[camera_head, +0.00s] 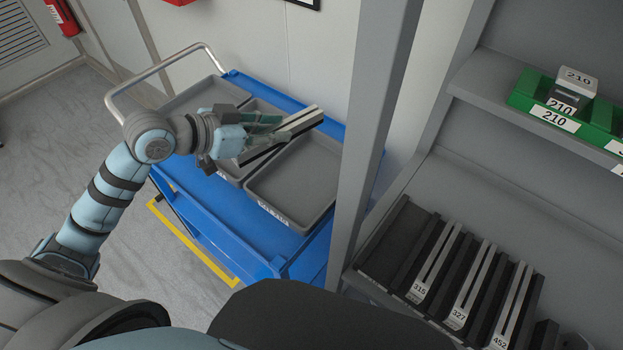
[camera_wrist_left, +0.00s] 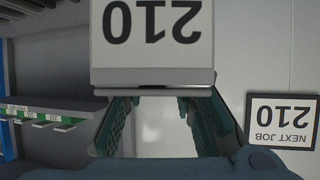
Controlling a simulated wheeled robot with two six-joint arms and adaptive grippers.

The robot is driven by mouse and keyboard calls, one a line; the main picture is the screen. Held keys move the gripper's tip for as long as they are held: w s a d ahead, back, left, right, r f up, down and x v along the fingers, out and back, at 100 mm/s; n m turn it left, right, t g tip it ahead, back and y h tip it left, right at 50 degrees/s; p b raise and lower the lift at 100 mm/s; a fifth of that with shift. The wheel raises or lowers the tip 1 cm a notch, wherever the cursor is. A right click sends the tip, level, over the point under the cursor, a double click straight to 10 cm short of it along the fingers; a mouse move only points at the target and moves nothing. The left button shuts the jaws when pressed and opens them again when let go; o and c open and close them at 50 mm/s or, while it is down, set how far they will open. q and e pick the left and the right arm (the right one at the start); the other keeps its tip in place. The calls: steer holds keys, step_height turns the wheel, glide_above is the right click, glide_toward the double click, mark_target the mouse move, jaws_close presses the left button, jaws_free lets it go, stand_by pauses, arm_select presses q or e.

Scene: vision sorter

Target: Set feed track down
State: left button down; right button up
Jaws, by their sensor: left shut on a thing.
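The feed track (camera_head: 301,123) is a grey and dark bar in my left gripper (camera_head: 266,124), held tilted above the blue cart. The left gripper is shut on it. In the left wrist view, the track's white end label (camera_wrist_left: 155,40) reads 210 upside down and fills the top middle, between the teal fingers of the gripper (camera_wrist_left: 160,110). Below the track is a grey tray (camera_head: 327,199) on the cart; its front label is too small to read surely. My right gripper is not in view.
The blue cart (camera_head: 207,208) has a metal handle and more grey trays (camera_head: 190,97) behind my gripper. A grey post and shelf rack stand right of it. Tracks marked 315, 327 and 452 (camera_head: 515,305) lie on its lower shelf; green bins (camera_head: 540,100) sit above. A framed sign (camera_wrist_left: 283,122) reads 210.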

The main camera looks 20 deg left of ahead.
mark_target(286, 184)
arm_select(q)
steer(key=w+f+n+t+y, duration=0.1)
steer(key=w+f+n+y, duration=0.15)
steer(key=w, duration=0.35)
steer(key=f+b, duration=0.1)
steer(key=f, duration=0.5)
steer(key=f+b, duration=0.2)
steer(key=f, duration=0.4)
steer(key=a+f+b, duration=0.1)
steer(key=f, duration=0.5)
steer(key=shift+s+a+f+b, duration=0.1)
steer(key=shift+s+f+b, duration=0.2)
steer(key=shift+s+b, duration=0.1)
steer(key=shift+f, duration=0.15)
steer(key=c, duration=1.3)
jaws_free()
